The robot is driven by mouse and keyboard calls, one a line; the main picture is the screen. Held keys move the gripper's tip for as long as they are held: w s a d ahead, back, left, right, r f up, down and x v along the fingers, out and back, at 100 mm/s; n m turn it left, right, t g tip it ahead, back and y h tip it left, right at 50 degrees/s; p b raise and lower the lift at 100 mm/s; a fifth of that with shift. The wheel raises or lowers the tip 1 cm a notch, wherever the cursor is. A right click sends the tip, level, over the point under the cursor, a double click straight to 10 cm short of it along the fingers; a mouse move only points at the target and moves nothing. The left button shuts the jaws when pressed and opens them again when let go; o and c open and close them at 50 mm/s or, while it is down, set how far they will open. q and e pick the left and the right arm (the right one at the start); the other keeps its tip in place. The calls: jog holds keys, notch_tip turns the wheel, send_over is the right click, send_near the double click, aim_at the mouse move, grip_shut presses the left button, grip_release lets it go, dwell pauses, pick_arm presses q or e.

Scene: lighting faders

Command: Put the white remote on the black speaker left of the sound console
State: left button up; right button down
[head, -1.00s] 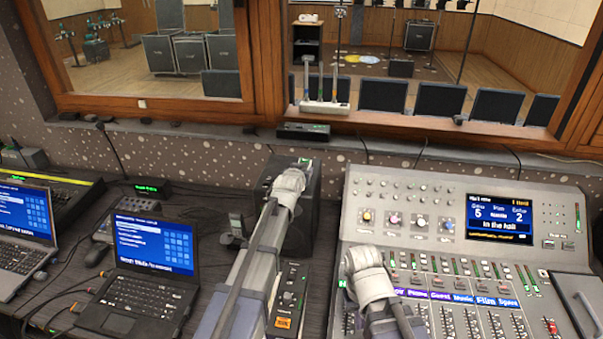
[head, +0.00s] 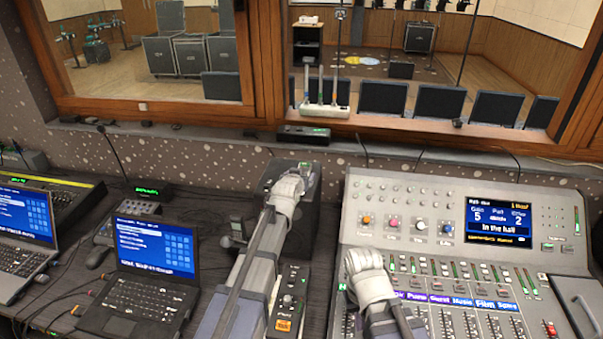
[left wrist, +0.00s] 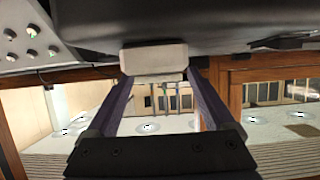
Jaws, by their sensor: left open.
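The black speaker (head: 308,188) stands left of the sound console (head: 440,195), partly hidden by my left arm. My left gripper (head: 287,187) is over the speaker; its fingers are hard to make out from the head. In the left wrist view, my left gripper (left wrist: 157,82) is open, with a pale block, seemingly the white remote (left wrist: 153,58), end-on at its fingertips. The block seems to touch the dark speaker surface (left wrist: 170,28). The remote cannot be made out in the head view. My right gripper (head: 367,268) is over the console's left part, its fingers hidden.
A laptop (head: 150,265) stands on the desk left of my left arm, with another laptop (head: 25,235) farther left. A small dark control box (head: 286,300) lies between my left arm and the console. A window ledge (head: 390,150) runs behind.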

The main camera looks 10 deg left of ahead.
pick_arm(q)
jog(key=p+v, duration=0.3)
jog(key=v, duration=0.7)
jog(key=shift+w, duration=0.15)
jog(key=s+d+f+m+g, duration=0.2)
jog(key=s+d+f+g, duration=0.55)
jog(key=s+f, duration=0.35)
jog(key=s+d+f+m+g+y, duration=0.1)
jog(key=s+g, duration=0.5)
jog(key=s, duration=1.3)
jog(key=shift+d+f+m, duration=0.4)
jog(key=shift+d+f, duration=0.3)
jog(key=shift+d, duration=0.2)
jog(key=shift+s, duration=0.1)
